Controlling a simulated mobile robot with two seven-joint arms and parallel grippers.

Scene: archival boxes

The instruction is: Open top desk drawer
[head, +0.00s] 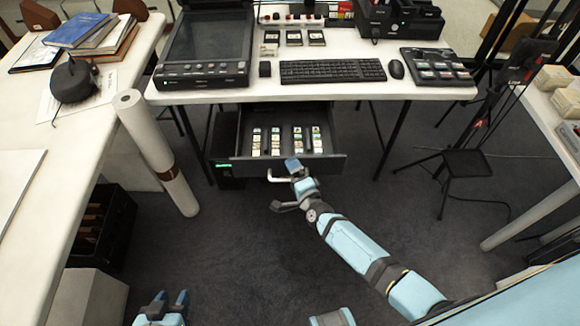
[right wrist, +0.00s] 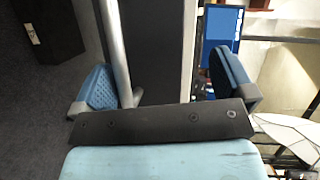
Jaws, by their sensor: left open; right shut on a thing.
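The top desk drawer (head: 333,166) is pulled out from under the white desk (head: 310,90). Rows of small slide-like items and dark dividers show inside it. Its pale handle (head: 276,178) is on the dark front panel. My right gripper (head: 292,180) is at the handle and shut on it. In the right wrist view, a silver bar (right wrist: 115,45) passes beside the left blue finger of my right gripper (right wrist: 165,85), with a dark panel behind. My left gripper (head: 166,305) is open and empty at the bottom left of the head view, well away from the drawer.
A flatbed scanner (head: 208,45), keyboard (head: 332,70) and mouse (head: 396,69) stand on the desk. A paper roll (head: 155,150) leans at the left table, near a black crate (head: 103,225). A tripod stand (head: 465,165) is at the right. The floor before the drawer is clear.

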